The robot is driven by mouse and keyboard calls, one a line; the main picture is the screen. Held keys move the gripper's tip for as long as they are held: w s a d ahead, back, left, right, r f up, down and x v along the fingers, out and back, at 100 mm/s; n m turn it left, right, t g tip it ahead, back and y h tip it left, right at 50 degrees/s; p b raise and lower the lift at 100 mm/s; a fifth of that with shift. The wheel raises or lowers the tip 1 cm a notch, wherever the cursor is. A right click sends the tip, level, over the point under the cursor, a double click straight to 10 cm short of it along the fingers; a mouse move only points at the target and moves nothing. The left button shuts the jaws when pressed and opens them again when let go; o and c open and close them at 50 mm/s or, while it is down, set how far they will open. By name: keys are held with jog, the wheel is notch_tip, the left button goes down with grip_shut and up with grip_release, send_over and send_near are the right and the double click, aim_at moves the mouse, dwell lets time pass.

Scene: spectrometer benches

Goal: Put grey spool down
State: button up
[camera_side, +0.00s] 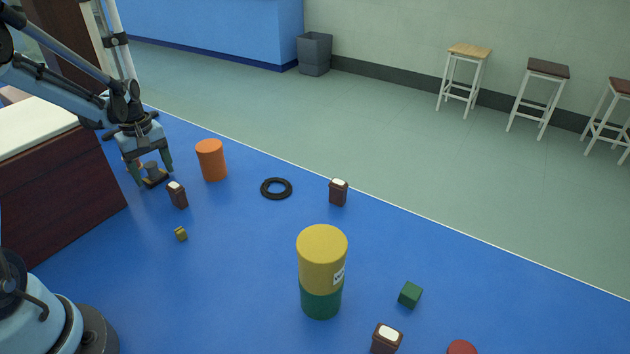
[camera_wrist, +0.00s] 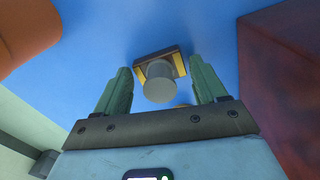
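The grey spool (camera_wrist: 159,82) shows in the wrist view as a short grey cylinder between my fingers. A brown and yellow square piece (camera_wrist: 178,56) lies directly behind it, and the spool appears to stand on it. In the side view the spool (camera_side: 151,169) is at the far left, low near the blue floor. My gripper (camera_side: 152,173) points down around the spool. In the wrist view my gripper (camera_wrist: 160,72) has its two green fingers apart, with a gap visible on each side of the spool. The spool's far end is hidden.
An orange cylinder (camera_side: 211,160) and a brown white-topped box (camera_side: 178,194) stand close by. A dark wooden cabinet (camera_side: 65,190) is to the left.

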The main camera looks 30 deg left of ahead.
aim_at(150, 164)
jog(key=o, duration=0.3)
jog(key=shift+r, duration=0.1)
notch_tip(150, 164, up, 12)
jog(key=s+d+m+t, duration=0.3)
jog(key=d+m, duration=0.4)
jog(key=d, duration=0.6)
jog(key=s+d+m+t, duration=0.3)
jog(key=d+m, duration=0.5)
jog(key=d, duration=0.4)
jog(key=shift+d+r+m+t, duration=0.35)
jog(key=shift+r+t, duration=0.1)
jog(key=shift+t, duration=0.15)
jog(key=c, duration=0.5)
